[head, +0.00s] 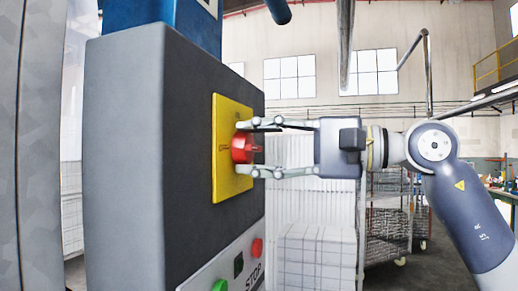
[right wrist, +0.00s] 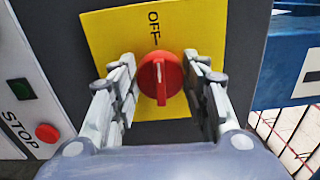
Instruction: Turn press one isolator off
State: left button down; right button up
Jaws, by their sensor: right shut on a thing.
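The isolator is a red rotary knob (head: 243,148) on a yellow plate (head: 232,188), on the dark front of the grey press cabinet. In the right wrist view the knob (right wrist: 160,88) has a pale line on its handle, in line with the "OFF" mark and tick above it on the plate (right wrist: 112,40). My right gripper (head: 250,148) is shut on the knob, with one finger on each side; its fingers also flank it in the right wrist view (right wrist: 160,75). My left gripper is not in view.
Below the isolator, a light panel holds a green button (head: 220,286), a dark square (head: 238,264) and a red button (head: 257,247) marked STOP. A grey column (head: 20,150) stands at the left. Wire cage trolleys (head: 388,215) stand behind my right arm.

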jog(key=shift+n, duration=0.4)
jog(key=o, duration=1.1)
jog(key=v, duration=1.2)
